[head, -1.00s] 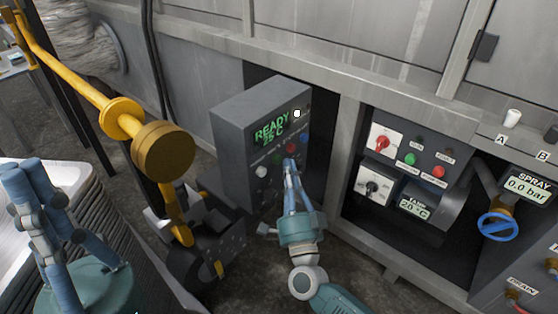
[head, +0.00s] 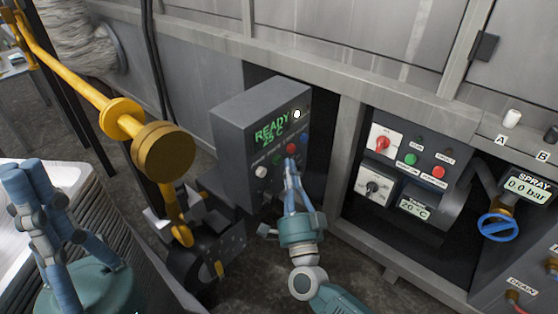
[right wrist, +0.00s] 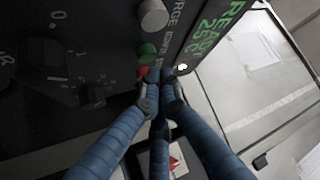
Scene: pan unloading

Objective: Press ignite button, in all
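The grey control box (head: 232,135) stands in the recess at the middle of the head view. Its green display (head: 270,130) reads READY 25 C. Below it are a pale knob (head: 261,171), a green button (head: 277,159), a red button (head: 291,148) and a blue button. In the right wrist view the green button (right wrist: 148,51) sits between the knob and the red button, by small lettering. My right gripper (head: 289,163) has its fingers together, tips close to the red and green buttons; contact is unclear. My left gripper (head: 24,167) is at lower left, fingers together, empty.
A second panel (head: 405,170) with switches, red and green buttons and a 20 °C display lies to the right. A blue valve wheel (head: 497,226) is beyond it. A yellow bar with a round end (head: 162,150) stands left of the box. Stacked pale trays (head: 112,218) are near my left gripper.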

